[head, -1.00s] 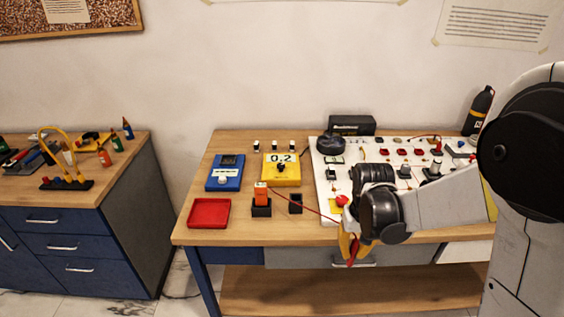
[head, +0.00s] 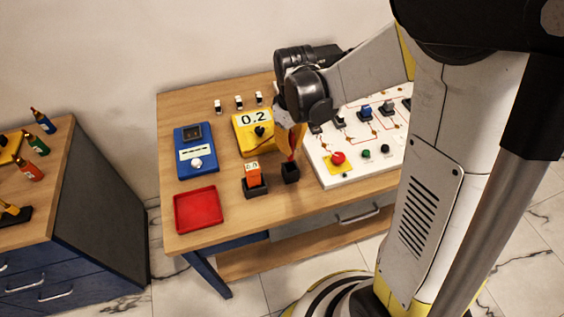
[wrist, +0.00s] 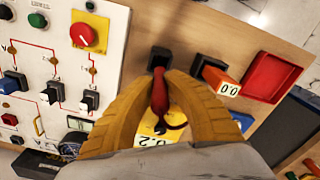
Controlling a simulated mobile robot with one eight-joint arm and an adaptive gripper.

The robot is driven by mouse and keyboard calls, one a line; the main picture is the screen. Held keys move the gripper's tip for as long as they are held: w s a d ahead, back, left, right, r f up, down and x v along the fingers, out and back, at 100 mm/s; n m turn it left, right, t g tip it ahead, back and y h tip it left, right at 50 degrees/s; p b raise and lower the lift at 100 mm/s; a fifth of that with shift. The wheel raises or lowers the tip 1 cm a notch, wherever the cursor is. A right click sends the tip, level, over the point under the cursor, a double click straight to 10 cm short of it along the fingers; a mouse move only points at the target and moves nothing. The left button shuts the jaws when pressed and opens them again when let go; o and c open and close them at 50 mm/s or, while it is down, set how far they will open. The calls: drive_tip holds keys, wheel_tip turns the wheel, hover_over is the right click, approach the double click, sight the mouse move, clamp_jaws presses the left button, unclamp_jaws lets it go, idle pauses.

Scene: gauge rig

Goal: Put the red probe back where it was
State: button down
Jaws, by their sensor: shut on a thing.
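The red probe (wrist: 159,92) is between the yellow fingers of my gripper (wrist: 160,80), which is shut on it. In the head view the probe (head: 291,157) points down at the small empty-looking black holder (head: 290,173) beside the white board. In the wrist view its end meets the mouth of this black holder (wrist: 159,57); I cannot tell how deep it sits. My fingers hide part of the red probe.
A yellow meter (head: 247,143) reading 0.2 is close behind my gripper. A blue meter (head: 187,165) and a red tray (head: 198,211) are further left. The white circuit board (head: 333,176) with a red knob (head: 338,158) is close on the right.

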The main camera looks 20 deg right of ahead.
sight(291, 160)
wheel_tip(291, 160, down, 3)
drive_tip(key=shift+s+d+f+b, duration=0.1)
drive_tip(key=shift+b, duration=0.25)
drive_tip(key=shift+f+b, duration=0.65)
drive_tip(key=shift+f, duration=1.3)
drive_tip(key=shift+f, duration=0.1)
drive_tip(key=c, duration=1.5)
unclamp_jaws()
